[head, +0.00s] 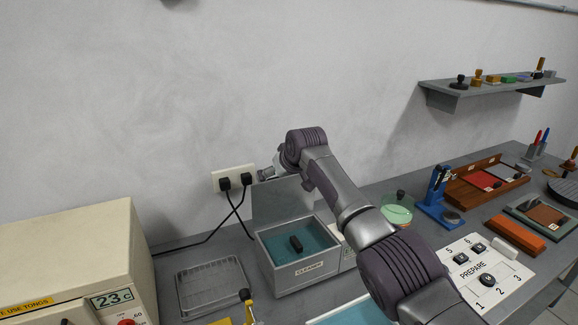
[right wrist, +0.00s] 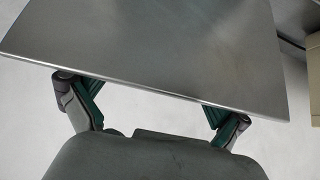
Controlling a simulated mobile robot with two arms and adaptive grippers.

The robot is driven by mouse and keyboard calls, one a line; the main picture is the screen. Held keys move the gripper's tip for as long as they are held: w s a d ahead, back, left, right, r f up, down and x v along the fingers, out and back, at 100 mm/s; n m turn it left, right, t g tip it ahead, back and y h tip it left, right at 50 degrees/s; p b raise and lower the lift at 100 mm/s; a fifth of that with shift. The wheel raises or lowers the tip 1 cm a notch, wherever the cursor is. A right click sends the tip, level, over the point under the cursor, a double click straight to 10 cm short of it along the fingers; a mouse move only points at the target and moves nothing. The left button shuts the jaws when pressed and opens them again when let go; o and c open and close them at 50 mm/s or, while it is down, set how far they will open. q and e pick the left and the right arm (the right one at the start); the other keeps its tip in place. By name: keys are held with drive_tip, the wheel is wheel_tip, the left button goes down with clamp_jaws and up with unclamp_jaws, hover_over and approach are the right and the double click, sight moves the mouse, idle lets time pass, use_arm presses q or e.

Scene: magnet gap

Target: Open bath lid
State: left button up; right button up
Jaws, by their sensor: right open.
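The bath (head: 300,278) is a grey box labelled "CLEANER" in the head view. Its top is open and shows teal liquid with a dark block (head: 295,243) in it. The grey lid (head: 282,203) stands raised, about upright, at the bath's back edge. My right arm reaches over the bath from the lower right, and my right gripper (head: 268,174) is at the lid's top, partly hidden. In the right wrist view the lid (right wrist: 150,45) is a broad metal plate covering the fingertips. The right gripper (right wrist: 145,100) has its fingers wide apart, with nothing seen between them. My left gripper is out of view.
A wall socket (head: 222,179) with two plugs and black cables is close behind the right gripper. A wire basket (head: 211,286) lies left of the bath, beside a cream oven (head: 80,260). A green-lidded dish (head: 397,209) and blue stand (head: 436,195) are to the right.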

drive_tip(key=v, duration=0.9)
drive_tip(key=shift+s, duration=0.35)
drive_tip(key=shift+d, duration=0.2)
